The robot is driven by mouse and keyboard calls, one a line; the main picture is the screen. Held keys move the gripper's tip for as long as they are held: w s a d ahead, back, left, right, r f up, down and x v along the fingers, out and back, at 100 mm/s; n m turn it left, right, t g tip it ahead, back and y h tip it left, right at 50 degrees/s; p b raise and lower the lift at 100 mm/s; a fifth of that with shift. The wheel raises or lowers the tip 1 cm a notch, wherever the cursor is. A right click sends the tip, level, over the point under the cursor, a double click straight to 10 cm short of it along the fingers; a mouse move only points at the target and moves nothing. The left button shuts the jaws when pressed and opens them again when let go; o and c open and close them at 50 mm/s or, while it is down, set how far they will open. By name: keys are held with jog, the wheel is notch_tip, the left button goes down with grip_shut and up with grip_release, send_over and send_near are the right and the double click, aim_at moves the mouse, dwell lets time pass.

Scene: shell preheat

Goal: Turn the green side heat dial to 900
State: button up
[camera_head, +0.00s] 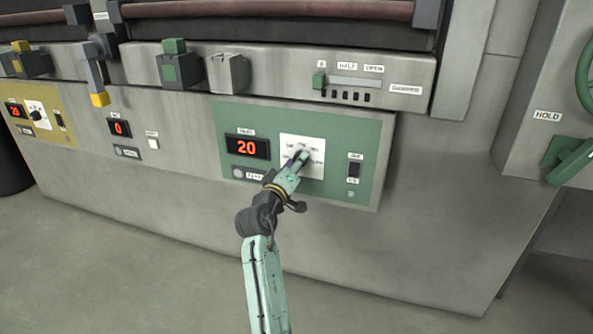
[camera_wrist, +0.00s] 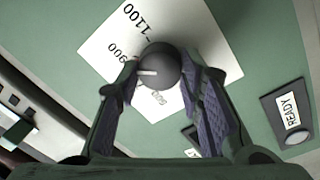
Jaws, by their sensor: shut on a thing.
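The green panel (camera_head: 350,130) carries a red display (camera_head: 247,147) reading 20 and a white dial plate (camera_head: 316,170). The dark round heat dial (camera_wrist: 165,60) sits on the white plate (camera_wrist: 100,45) in the wrist view. Its white mark points left, just below the 900 print (camera_wrist: 124,52); 1100 is printed above and another, partly hidden number below. My gripper (camera_head: 298,158) reaches the dial in the head view and mostly hides it. In the wrist view my gripper's two fingers (camera_wrist: 164,82) are shut on the dial, one on each side.
A switch (camera_head: 354,168) is right of the dial plate. A yellow panel (camera_head: 50,120) with its own dial is at the far left. A damper slider (camera_head: 319,81) and several handles are above. A READY label (camera_wrist: 289,112) is at right in the wrist view. The floor in front is clear.

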jog(key=shift+m+b, duration=0.45)
jog(key=shift+m, duration=0.55)
jog(key=o, duration=1.2)
jog(key=v, duration=1.2)
jog(key=shift+a+r, duration=0.1)
